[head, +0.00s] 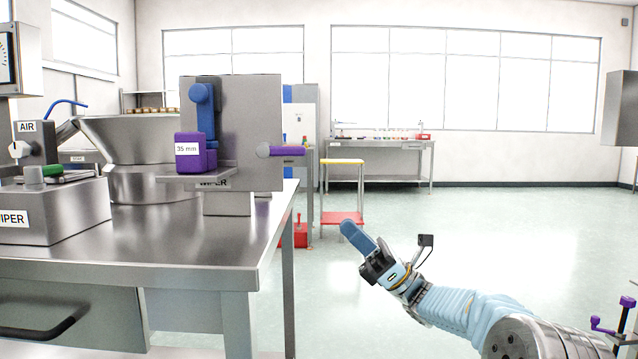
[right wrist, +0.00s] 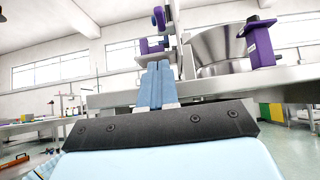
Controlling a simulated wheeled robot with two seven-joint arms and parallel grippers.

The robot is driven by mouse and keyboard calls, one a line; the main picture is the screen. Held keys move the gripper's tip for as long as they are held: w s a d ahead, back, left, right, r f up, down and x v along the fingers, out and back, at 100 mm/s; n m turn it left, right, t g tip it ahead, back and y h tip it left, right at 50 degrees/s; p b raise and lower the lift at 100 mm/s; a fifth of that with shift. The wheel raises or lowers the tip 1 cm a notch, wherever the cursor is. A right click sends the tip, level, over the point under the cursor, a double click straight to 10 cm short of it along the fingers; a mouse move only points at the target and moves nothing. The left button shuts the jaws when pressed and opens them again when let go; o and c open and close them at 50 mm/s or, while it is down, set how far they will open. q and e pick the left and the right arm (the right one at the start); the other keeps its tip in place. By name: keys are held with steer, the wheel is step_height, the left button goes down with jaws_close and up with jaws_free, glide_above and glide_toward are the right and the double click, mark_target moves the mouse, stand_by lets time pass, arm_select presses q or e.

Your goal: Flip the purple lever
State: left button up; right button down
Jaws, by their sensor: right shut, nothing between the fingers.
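The purple lever (head: 287,151) sticks out to the right from a grey pivot on the side of the steel upright housing on the table; it lies about level. A purple block labelled 35 mm (head: 188,156) sits at the housing's front, under a blue part (head: 202,95). My right gripper (head: 350,228) is shut and empty, below and right of the lever, well apart from it, off the table's right edge. Its blue fingers (right wrist: 155,86) also show in the right wrist view, pointing towards purple parts (right wrist: 155,46); I cannot tell which is the lever there. My left gripper is out of view.
The steel table (head: 150,270) fills the left, with the WIPER box (head: 60,210) and a metal bowl (head: 135,138). Purple knobs (head: 627,301) show at the right edge.

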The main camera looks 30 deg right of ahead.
steer(key=p, duration=0.3)
glide_toward(282, 151)
steer(key=w+a, duration=0.1)
step_height(282, 151, up, 3)
steer(key=shift+d+r+p, duration=0.1)
steer(key=shift+p, duration=0.6)
steer(key=shift+r+h, duration=0.2)
steer(key=shift+h, duration=0.1)
